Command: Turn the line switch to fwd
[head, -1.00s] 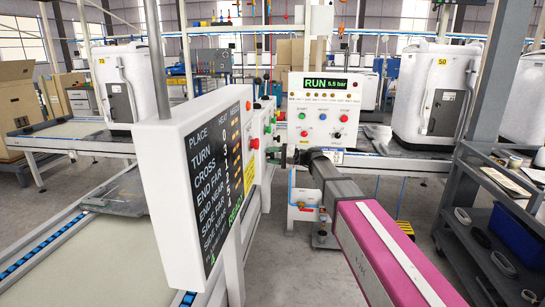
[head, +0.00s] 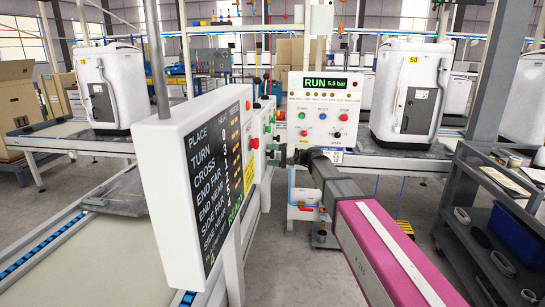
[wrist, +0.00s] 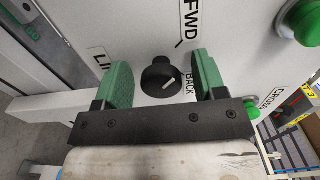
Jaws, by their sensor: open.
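The line switch (wrist: 158,72) is a round black knob with a white mark, on a pale panel (wrist: 235,65) in the wrist view. The FWD label (wrist: 190,20) is above it to the right, and the BACK label (wrist: 190,85) is close at its right. The white mark slants on the knob's lower right part, on the side of BACK. My gripper (wrist: 161,63) is open, with one green finger on each side of the knob and gaps between. In the head view my gripper (head: 284,157) is small beside the white control box (head: 265,125), and the knob cannot be made out.
A green button (wrist: 303,22) stands at the panel's upper right in the wrist view. In the head view a black display board (head: 215,175) is at left, a RUN panel (head: 322,110) is behind my arm, and a grey shelf cart (head: 480,215) is at right.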

